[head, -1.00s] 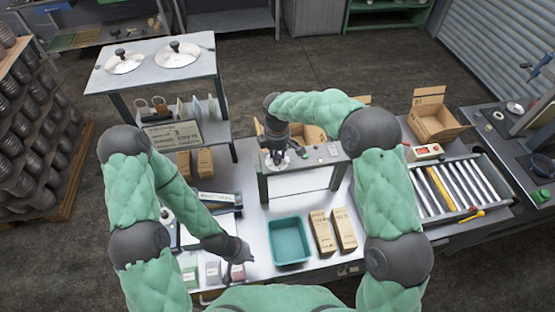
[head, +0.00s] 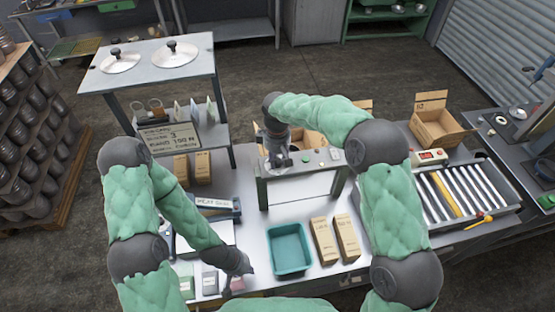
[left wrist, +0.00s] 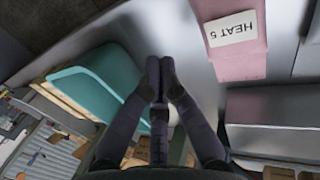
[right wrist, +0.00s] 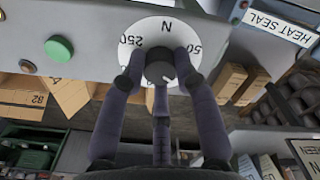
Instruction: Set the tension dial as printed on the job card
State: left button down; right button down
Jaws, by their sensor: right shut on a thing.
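The tension dial (right wrist: 127,58) is a white round scale on the grey machine front, with "250", "N" and "50" legible in the right wrist view. My right gripper (right wrist: 159,72) is shut on the dark knob (right wrist: 159,72) at its centre. The knob's pointer and setting cannot be made out. In the head view my right gripper (head: 280,160) covers most of the dial. The job card (head: 170,137) stands at the left on the shelf unit; it seems to read "3" and "150 N". My left gripper (head: 243,272) is shut and empty, apart from the pink "HEAT 5" block (left wrist: 236,58).
The machine arch (head: 305,184) stands on the bench. In front are a teal bin (head: 289,248) and two tan cartons (head: 335,238). A green button (right wrist: 58,48) sits beside the dial. A roller conveyor (head: 460,190) lies at the right, with an open box (head: 440,122) behind.

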aim_at(276, 160)
jog(key=shift+s+a+f, duration=0.1)
jog(key=shift+f, duration=0.05)
jog(key=c, duration=1.2)
grip_release()
jog(key=shift+o, duration=1.3)
jog(key=shift+a, duration=0.15)
jog(key=shift+r, duration=0.5)
notch_tip(276, 160, up, 11)
